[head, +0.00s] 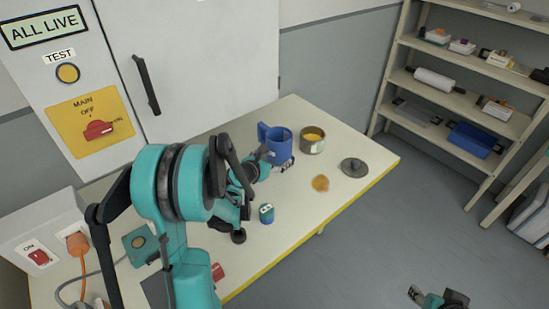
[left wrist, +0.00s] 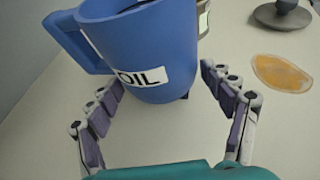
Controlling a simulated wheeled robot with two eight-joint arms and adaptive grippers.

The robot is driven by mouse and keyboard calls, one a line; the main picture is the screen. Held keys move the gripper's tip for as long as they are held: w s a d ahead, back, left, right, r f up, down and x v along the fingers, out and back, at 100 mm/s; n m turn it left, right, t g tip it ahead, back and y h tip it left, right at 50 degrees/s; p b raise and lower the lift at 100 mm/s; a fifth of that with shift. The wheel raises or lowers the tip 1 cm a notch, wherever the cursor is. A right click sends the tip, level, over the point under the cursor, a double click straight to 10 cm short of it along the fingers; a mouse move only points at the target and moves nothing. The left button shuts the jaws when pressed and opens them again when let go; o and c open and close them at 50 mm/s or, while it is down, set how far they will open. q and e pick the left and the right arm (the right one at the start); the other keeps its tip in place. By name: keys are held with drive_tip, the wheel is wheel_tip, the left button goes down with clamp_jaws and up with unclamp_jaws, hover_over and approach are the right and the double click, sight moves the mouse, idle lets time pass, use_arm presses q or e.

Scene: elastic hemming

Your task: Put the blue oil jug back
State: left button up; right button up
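The blue oil jug (head: 280,145) stands upright on the workbench, with its handle toward the left. In the left wrist view the jug (left wrist: 150,40) shows a white OIL label, and its base is between my left fingers. My left gripper (head: 275,161) is low at the near side of the jug. In the left wrist view the left gripper (left wrist: 160,76) is open, with one finger on each side and no clear grip on the jug. My right gripper (head: 436,297) is at the bottom edge of the head view, away from the bench; its finger opening is unclear.
A tin with yellow contents (head: 313,143) stands just right of the jug. An amber patch (head: 320,183) and a dark round lidded piece (head: 354,167) lie nearby. A small blue-teal item (head: 267,213) is at the front. Shelves (head: 470,105) stand across the floor.

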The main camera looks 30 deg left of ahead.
idle(0.3)
use_arm(q)
drive_tip(key=p+v, duration=0.2)
drive_tip(key=v, duration=0.4)
drive_tip(key=shift+s+p, duration=0.35)
drive_tip(key=shift+s, duration=0.1)
drive_tip(key=shift+s+d+r, duration=0.1)
drive_tip(key=shift+s+r, duration=0.05)
drive_tip(key=shift+s, duration=0.15)
drive_tip(key=s+d+r+m+g+h, duration=0.15)
drive_tip(key=s+d+m, duration=0.25)
drive_tip(key=d+m, duration=0.45)
drive_tip(key=s+d+r+m+g+y, duration=0.1)
drive_tip(key=s+d+r+m+g, duration=0.4)
drive_tip(key=m, duration=0.6)
drive_tip(key=s+d+f+m+y, duration=0.1)
drive_tip(key=s+d+m, duration=0.3)
drive_tip(key=s+m, duration=0.7)
drive_tip(key=shift+s+d+f+m, duration=0.15)
drive_tip(key=shift+s+f+m, duration=0.15)
drive_tip(key=shift+m, duration=2.05)
